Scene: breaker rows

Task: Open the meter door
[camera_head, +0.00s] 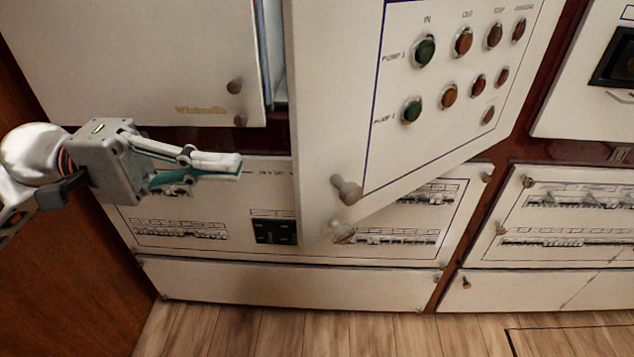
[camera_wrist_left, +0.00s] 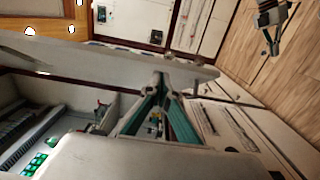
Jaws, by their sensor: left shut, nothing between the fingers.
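A white door (camera_head: 430,110) with pump buttons stands swung out from the cabinet, a gap behind its left edge. I take it for the meter door, though no meter label is readable. Its knob (camera_head: 346,190) is near the lower left corner. My left gripper (camera_head: 238,166) is shut and empty, left of the door's edge and in front of the lower panel. In the left wrist view, its fingers (camera_wrist_left: 166,84) point toward the door (camera_wrist_left: 115,62); contact is unclear. My right gripper (camera_wrist_left: 272,46) appears small at upper right there; its jaw state is unclear.
A white door (camera_head: 140,60) is at upper left. Below is a breaker panel (camera_head: 200,220) with switch rows. Another breaker panel (camera_head: 570,210) is at right. The wood floor (camera_head: 300,330) in front is clear. A wooden side wall (camera_head: 60,260) stands at left.

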